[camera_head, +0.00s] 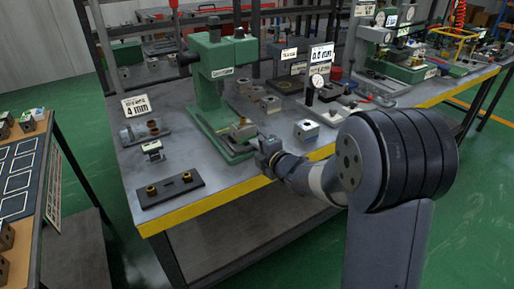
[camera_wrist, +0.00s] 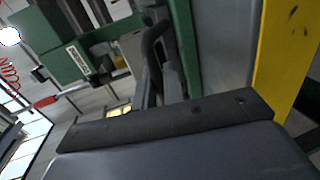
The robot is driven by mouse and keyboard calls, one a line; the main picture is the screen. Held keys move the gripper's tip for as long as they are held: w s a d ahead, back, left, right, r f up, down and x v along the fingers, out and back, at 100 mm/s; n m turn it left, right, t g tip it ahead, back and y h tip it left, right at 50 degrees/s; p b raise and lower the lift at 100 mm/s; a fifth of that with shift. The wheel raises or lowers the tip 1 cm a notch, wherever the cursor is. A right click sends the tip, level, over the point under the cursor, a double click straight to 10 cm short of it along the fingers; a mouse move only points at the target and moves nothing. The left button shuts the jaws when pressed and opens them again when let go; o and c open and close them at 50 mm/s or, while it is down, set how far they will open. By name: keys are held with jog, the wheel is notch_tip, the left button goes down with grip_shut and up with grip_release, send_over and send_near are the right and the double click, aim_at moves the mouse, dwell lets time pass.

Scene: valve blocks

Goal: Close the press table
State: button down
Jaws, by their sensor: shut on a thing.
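The green press (camera_head: 208,85) stands on the grey workbench, with its upright column and long green base. The press table (camera_head: 243,131) is at the front of that base, with a small brass-coloured part on it. My gripper (camera_head: 264,150) is at the near right end of the press table and shut on its front end. The wrist view shows the dark fingers (camera_wrist: 160,60) beside the green base (camera_wrist: 186,45). The exact grip is hidden by the gripper body and too small to make out.
The workbench (camera_head: 185,213) has a yellow front edge. Several blocks sit behind.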

aim_at(246, 136)
jog(key=x, duration=0.2)
jog(key=r+x, duration=0.1)
jog(key=x, duration=0.5)
jog(key=shift+w+a+r+b, duration=0.1)
jog(key=shift+w+r+b, duration=0.05)
jog(key=shift+r+b, duration=0.2)
jog(key=c, duration=1.6)
grip_release()
jog(key=shift+c, duration=0.2)
jog(key=v, duration=1)
jog(key=shift+s+d, duration=0.25)
jog(key=shift+s, duration=0.1)
jog(key=shift+r, duration=0.1)
jog(key=shift+c, duration=0.2)
